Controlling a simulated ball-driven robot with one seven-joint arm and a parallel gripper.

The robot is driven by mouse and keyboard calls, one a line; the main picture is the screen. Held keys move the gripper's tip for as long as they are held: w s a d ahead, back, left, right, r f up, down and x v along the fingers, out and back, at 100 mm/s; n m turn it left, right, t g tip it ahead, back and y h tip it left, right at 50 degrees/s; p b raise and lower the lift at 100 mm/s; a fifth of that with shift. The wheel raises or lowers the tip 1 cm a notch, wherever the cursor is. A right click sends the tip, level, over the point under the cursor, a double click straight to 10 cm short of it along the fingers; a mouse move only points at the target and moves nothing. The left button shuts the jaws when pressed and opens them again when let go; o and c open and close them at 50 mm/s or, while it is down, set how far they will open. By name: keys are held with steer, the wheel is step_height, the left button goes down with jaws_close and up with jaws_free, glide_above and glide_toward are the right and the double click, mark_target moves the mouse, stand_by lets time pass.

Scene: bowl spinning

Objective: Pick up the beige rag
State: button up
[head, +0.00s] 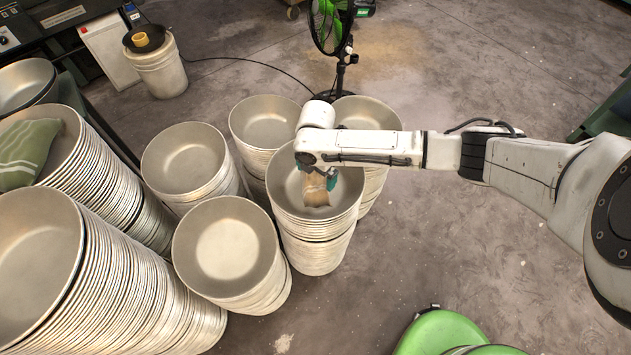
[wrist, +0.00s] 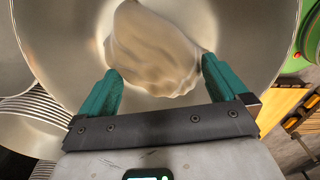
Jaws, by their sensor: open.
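The beige rag (head: 316,190) lies crumpled inside the top bowl (head: 347,200) of a stack of metal bowls, in the middle of the head view. In the wrist view the rag (wrist: 152,52) sits on the bowl floor. My gripper (wrist: 158,82) is open, with its two green fingers on either side of the rag's near edge. In the head view my gripper (head: 328,180) points down into the bowl, and my wrist hides part of the rag. I cannot tell whether the fingers touch the cloth.
More bowl stacks (head: 185,160) stand close on the left and behind. A green cloth (head: 28,152) lies in a far-left stack. A green fan (head: 330,25) stands behind. The floor (head: 440,240) at the right is largely clear, with a green object (head: 440,332) at the front.

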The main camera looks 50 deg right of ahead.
mark_target(316, 181)
steer(key=shift+w+d+f, duration=0.1)
steer(key=shift+f, duration=2.6)
steer(key=shift+c, duration=0.2)
steer(key=c, duration=1)
steer(key=shift+r, duration=0.1)
